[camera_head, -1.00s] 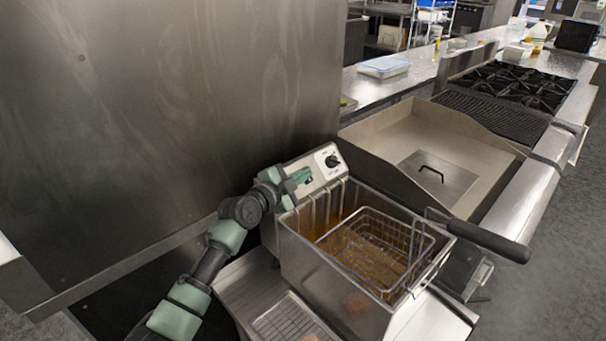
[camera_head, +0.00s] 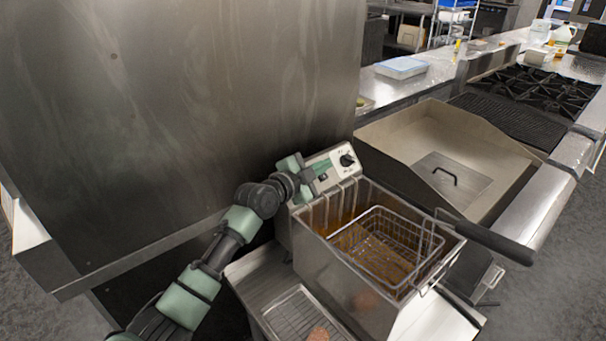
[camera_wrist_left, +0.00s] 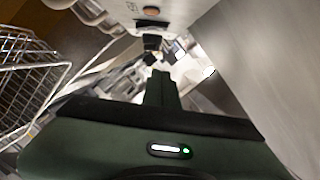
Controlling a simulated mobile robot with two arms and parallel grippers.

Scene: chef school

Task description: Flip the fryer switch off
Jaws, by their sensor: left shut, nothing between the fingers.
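The deep fryer (camera_head: 325,258) stands in the middle of the head view, with a wire basket in its oil. Its pale control panel (camera_head: 336,157) is at the back, with a black knob (camera_head: 347,160) at its right. A small dark switch (camera_head: 322,177) shows low on the panel; its position is too small to tell. My left gripper (camera_head: 321,168) is shut and empty at the panel's left part, close to the switch; contact cannot be told. In the left wrist view the fingers (camera_wrist_left: 161,88) point toward the panel (camera_wrist_left: 172,10), with an orange round light and dark parts.
A tall steel wall (camera_head: 200,110) stands close on the left. The basket handle (camera_head: 490,242) sticks out to the right. A griddle (camera_head: 455,150) and a black burner range (camera_head: 530,95) lie beyond the fryer. Open floor is at the right.

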